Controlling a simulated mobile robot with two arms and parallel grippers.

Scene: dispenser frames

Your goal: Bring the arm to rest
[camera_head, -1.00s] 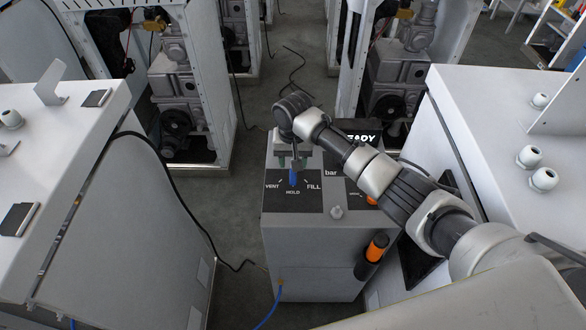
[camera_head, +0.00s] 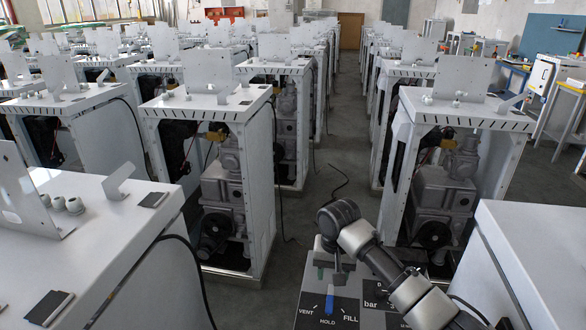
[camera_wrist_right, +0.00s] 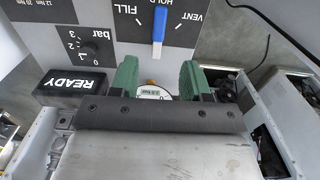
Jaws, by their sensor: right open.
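My right arm reaches in from the lower right of the head view. Its gripper (camera_head: 328,268) hangs over the grey control box (camera_head: 310,325), just behind the blue selector lever (camera_head: 328,303). In the wrist view the two green fingers of the gripper (camera_wrist_right: 158,80) are apart with nothing held between them. The blue lever (camera_wrist_right: 159,28) stands clear beyond the fingertips, in line with HOLD, between FILL and VENT. My left gripper is not in view.
A black READY sign (camera_wrist_right: 70,88) and a bar dial (camera_wrist_right: 90,48) show in the wrist view. White cabinets (camera_head: 100,215) flank the box on both sides. Rows of open pump cabinets (camera_head: 225,110) stand behind, with a clear aisle (camera_head: 340,140) between them.

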